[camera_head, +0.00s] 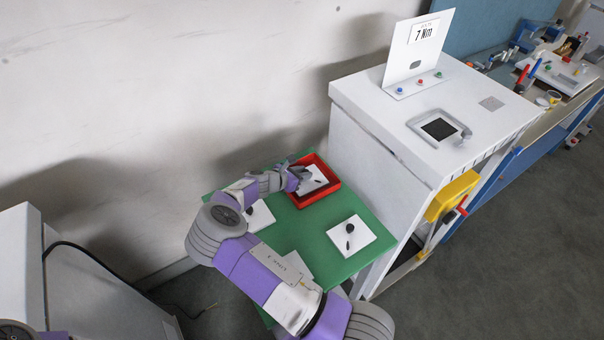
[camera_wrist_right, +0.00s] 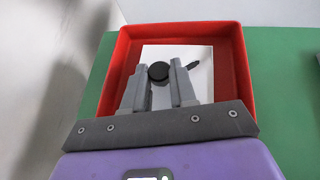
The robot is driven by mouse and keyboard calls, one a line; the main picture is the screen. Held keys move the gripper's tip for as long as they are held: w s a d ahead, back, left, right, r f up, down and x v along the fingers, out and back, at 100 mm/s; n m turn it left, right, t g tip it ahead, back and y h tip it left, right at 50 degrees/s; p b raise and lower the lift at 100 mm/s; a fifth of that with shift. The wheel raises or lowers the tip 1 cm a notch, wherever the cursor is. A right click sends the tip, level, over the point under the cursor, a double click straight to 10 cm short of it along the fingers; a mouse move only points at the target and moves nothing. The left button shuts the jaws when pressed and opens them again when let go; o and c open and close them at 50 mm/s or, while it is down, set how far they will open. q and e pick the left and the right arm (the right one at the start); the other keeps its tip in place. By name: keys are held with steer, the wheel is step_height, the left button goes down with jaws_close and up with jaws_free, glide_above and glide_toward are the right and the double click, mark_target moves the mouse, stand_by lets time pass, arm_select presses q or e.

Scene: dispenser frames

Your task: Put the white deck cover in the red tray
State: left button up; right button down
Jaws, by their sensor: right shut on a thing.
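The white deck cover (camera_wrist_right: 200,65) is a flat square plate with a round black knob and a small dark bar. It lies inside the walls of the red tray (camera_wrist_right: 232,45); I cannot tell if it rests on the floor. My right gripper (camera_wrist_right: 158,74) is shut on the black knob. In the head view, the red tray (camera_head: 331,189) sits at the green table's far edge, and my right gripper (camera_head: 303,173) reaches into it from the left, hiding part of the cover (camera_head: 318,179). My left gripper is out of view.
Another white plate (camera_head: 360,238) with black parts lies on the green table (camera_head: 310,232). More white plates (camera_head: 258,218) are partly hidden by my right arm. A tall white cabinet (camera_head: 375,130) stands right of the table; a wall is behind.

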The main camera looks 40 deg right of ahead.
steer(key=c, duration=1.4)
jaws_free()
steer(key=shift+f, duration=0.15)
steer(key=o, duration=0.5)
steer(key=shift+r, duration=0.25)
steer(key=v, duration=1.2)
